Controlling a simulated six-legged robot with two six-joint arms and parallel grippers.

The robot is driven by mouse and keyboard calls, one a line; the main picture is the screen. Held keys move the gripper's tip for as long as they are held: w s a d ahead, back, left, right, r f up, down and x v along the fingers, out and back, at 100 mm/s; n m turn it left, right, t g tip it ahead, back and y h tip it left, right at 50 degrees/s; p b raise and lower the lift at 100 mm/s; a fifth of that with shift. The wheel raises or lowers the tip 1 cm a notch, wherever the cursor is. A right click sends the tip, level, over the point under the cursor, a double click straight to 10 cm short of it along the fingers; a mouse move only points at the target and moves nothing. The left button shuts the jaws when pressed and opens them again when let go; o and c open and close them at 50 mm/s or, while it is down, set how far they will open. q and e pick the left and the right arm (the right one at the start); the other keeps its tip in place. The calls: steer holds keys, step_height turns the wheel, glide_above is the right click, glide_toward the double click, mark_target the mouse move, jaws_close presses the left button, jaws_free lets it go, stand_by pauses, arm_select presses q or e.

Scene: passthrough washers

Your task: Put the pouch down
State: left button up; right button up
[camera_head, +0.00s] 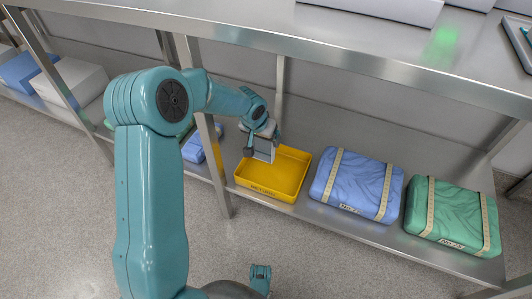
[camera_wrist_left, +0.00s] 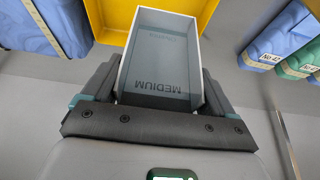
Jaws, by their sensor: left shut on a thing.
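My left gripper (camera_head: 262,146) is shut on the pouch (camera_head: 265,152), a pale grey, box-shaped item. In the left wrist view the pouch (camera_wrist_left: 158,62) has white edges and a grey face marked MEDIUM, and it sits between the two dark fingers. In the head view the gripper and pouch appear over the back left part of a yellow tray (camera_head: 266,191) on the lower shelf. The tray also shows behind the pouch in the left wrist view (camera_wrist_left: 103,20). The gap between pouch and tray is hard to judge. My right gripper is not seen.
Right of the tray lie a blue wrapped bundle (camera_head: 350,184) and a green one (camera_head: 452,212), both strapped and labelled. Another blue bundle (camera_head: 193,148) lies to the left, past a shelf post (camera_head: 213,165).

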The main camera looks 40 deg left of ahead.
arm_select(q)
step_height(320, 180, down, 5)
steer(key=shift+s+r+b, duration=0.1)
steer(key=shift+r+b, duration=0.1)
steer(key=shift+b, duration=0.9)
steer(key=shift+f, duration=0.25)
steer(key=shift+r, duration=0.2)
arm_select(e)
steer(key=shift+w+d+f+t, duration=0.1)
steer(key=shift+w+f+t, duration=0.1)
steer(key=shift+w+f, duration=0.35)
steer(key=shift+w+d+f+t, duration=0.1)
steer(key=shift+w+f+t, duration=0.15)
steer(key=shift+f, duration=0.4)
arm_select(q)
steer(key=shift+f, duration=0.1)
steer(key=shift+f+b, duration=0.35)
steer(key=shift+f, duration=0.2)
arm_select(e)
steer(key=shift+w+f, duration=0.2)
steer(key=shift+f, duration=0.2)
